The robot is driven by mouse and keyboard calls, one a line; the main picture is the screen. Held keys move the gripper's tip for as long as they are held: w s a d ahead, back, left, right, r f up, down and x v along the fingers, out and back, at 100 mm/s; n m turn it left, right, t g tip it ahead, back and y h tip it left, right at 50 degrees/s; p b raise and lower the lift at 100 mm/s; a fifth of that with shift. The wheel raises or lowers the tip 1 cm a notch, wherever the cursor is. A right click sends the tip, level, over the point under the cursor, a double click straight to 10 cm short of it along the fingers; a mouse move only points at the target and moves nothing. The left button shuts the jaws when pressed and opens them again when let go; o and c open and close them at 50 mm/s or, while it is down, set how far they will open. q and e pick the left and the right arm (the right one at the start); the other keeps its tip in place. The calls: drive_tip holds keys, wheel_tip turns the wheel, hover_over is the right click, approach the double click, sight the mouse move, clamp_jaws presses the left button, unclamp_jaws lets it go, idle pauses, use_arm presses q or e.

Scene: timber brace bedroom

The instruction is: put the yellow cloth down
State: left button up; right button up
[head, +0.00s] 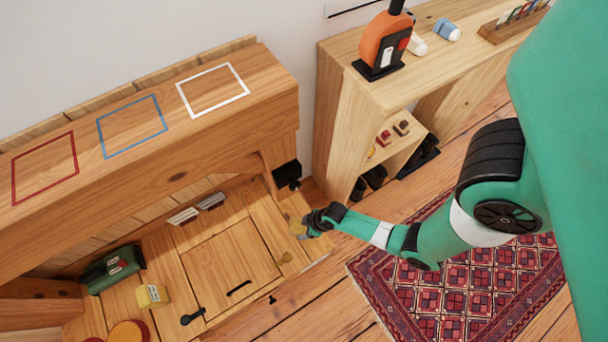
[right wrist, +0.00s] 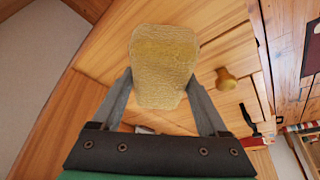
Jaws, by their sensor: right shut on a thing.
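The yellow cloth (right wrist: 163,60) is a small, folded, textured piece, held upright between the fingers of my right gripper (right wrist: 160,88) in the right wrist view. In the head view only a small yellowish bit of the cloth (head: 298,227) shows at the tip of my right gripper (head: 307,228), over the right end of the low wooden surface (head: 228,260). The gripper is shut on the cloth. Whether the cloth touches the wood below is not clear. My left gripper is not in view.
The upper ledge (head: 150,160) carries a red outline (head: 45,168), a blue outline (head: 132,127) and a white outline (head: 212,90). A patterned rug (head: 450,290) lies right.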

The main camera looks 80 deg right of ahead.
sight(304, 229)
wheel_tip(304, 229, down, 4)
drive_tip(key=shift+w+d+r+b, duration=0.1)
drive_tip(key=shift+r+b, duration=0.15)
drive_tip(key=shift+b, duration=0.5)
drive_tip(key=shift+f, duration=0.1)
drive_tip(key=o, duration=1.4)
drive_tip(key=shift+r, duration=0.3)
drive_tip(key=p+v, duration=0.6)
drive_tip(key=v, duration=0.4)
drive_tip(key=shift+r+p, duration=0.3)
drive_tip(key=shift+s+r, duration=0.35)
drive_tip(key=shift+r, duration=0.15)
